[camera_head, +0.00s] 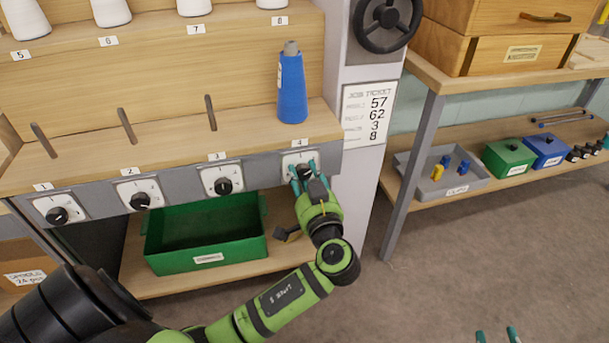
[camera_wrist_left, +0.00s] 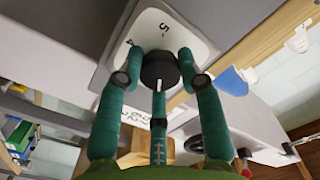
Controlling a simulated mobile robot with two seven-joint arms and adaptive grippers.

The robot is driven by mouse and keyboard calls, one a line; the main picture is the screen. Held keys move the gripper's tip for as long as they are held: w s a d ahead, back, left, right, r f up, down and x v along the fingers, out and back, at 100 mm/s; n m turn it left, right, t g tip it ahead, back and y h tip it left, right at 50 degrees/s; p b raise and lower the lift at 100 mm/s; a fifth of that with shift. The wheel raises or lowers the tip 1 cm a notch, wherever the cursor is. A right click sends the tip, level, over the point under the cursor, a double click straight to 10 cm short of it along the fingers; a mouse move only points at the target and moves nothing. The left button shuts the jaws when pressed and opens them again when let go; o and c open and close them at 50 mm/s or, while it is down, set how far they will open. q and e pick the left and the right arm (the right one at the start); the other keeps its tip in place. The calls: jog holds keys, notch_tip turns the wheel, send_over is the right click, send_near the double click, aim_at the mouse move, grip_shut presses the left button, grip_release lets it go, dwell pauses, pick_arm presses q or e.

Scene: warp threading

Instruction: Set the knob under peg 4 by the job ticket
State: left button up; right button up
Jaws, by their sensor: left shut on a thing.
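My left gripper (camera_head: 304,172) is shut on the black knob (camera_wrist_left: 160,70) under peg 4, at the right end of the rail. In the left wrist view its teal fingers (camera_wrist_left: 158,82) surround the knob. The knob's white dial plate (camera_wrist_left: 190,42) shows a 5 and what looks like a 4; the fingers hide part of it. A blue spool (camera_head: 292,90) stands upright on peg 4, above label 4 (camera_head: 299,142). The job ticket (camera_head: 368,114) on the post reads 57, 62, 3 and 8; its small row labels are hard to read. My right gripper (camera_head: 497,335) shows only two separated fingertips at the bottom edge.
Knobs 1 (camera_head: 57,215), 2 (camera_head: 140,201) and 3 (camera_head: 223,185) sit left on the same rail, below bare pegs. A green bin (camera_head: 206,241) stands below. A black handwheel (camera_head: 387,22) is above the ticket. A grey tray (camera_head: 470,184) is on the right shelf.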

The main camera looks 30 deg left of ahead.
pick_arm(q)
jog(key=shift+w+r, duration=0.1)
jog(key=shift+r, duration=0.2)
pick_arm(e)
jog(key=shift+d+f, duration=0.15)
